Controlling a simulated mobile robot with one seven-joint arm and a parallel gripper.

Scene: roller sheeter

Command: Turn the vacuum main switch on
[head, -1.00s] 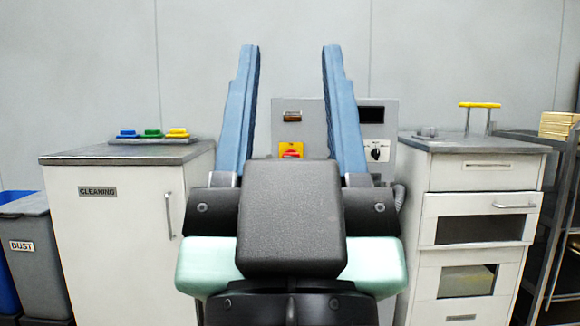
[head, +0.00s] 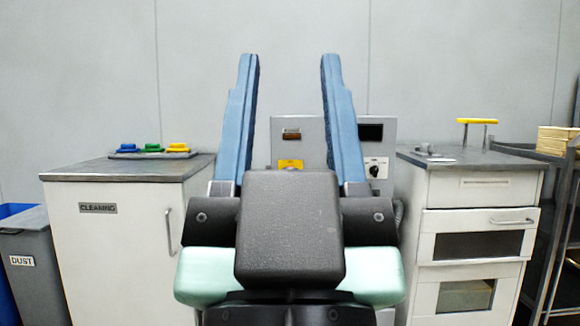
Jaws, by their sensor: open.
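My gripper (head: 290,60) points away from me, with its two blue fingers wide apart and nothing between them. Behind it, a grey control panel (head: 312,128) stands against the wall, between two cabinets. A yellow plate (head: 290,163) on the panel shows between the fingers; its lower part, where a red switch would sit, is hidden behind my gripper's dark body. A black rotary knob (head: 374,171) on a white plate shows just right of the right finger. No readable label tells which one is the vacuum main switch. My gripper appears apart from the panel.
A white cabinet marked CLEANING (head: 140,225) stands left, with blue, green and yellow items on a tray (head: 150,155). A white drawer cabinet (head: 455,190) stands right, with a yellow-handled thing on top. A DUST bin (head: 30,255) and dark rack (head: 555,220) flank these.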

